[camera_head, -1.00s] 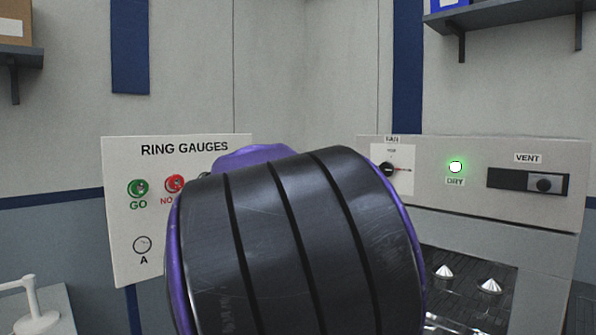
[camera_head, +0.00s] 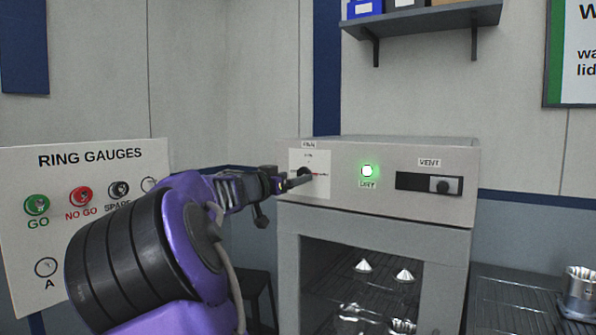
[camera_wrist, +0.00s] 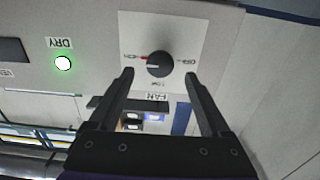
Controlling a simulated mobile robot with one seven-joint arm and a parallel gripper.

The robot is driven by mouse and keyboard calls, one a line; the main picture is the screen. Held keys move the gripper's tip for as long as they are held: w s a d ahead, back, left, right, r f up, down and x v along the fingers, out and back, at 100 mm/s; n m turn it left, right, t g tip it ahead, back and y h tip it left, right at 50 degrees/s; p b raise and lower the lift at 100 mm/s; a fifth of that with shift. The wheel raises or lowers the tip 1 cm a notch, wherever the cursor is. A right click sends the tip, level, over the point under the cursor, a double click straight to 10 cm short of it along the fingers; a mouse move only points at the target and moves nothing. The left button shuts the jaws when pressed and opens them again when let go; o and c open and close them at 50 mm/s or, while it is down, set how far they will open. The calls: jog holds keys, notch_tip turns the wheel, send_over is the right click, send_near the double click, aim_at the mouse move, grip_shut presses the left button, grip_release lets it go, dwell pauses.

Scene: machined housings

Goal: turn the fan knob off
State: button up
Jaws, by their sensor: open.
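The fan knob (camera_wrist: 160,64) is a dark round dial on a white plate (camera_wrist: 186,30) in the wrist view. Its red pointer mark is on the left side, toward the label that seems to read ON; the OFF label is on the right. My gripper (camera_wrist: 159,80) is open, its two fingers at either side just short of the knob, apart from it as far as I can tell. In the head view my gripper (camera_head: 290,182) reaches the fan plate (camera_head: 318,160) and hides much of the knob.
A lit green DRY lamp (camera_head: 367,171) and the VENT slider (camera_head: 440,185) are right of the knob on the cabinet front. The RING GAUGES board (camera_head: 100,175) stands left behind my arm. A shelf (camera_head: 425,18) hangs above. Metal parts (camera_head: 363,266) sit inside the cabinet.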

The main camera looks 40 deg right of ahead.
jog(key=p+x, duration=0.1)
jog(key=x, duration=0.3)
jog(key=shift+w+d, duration=0.1)
jog(key=shift+d, duration=0.1)
grip_shut()
dwell(0.3)
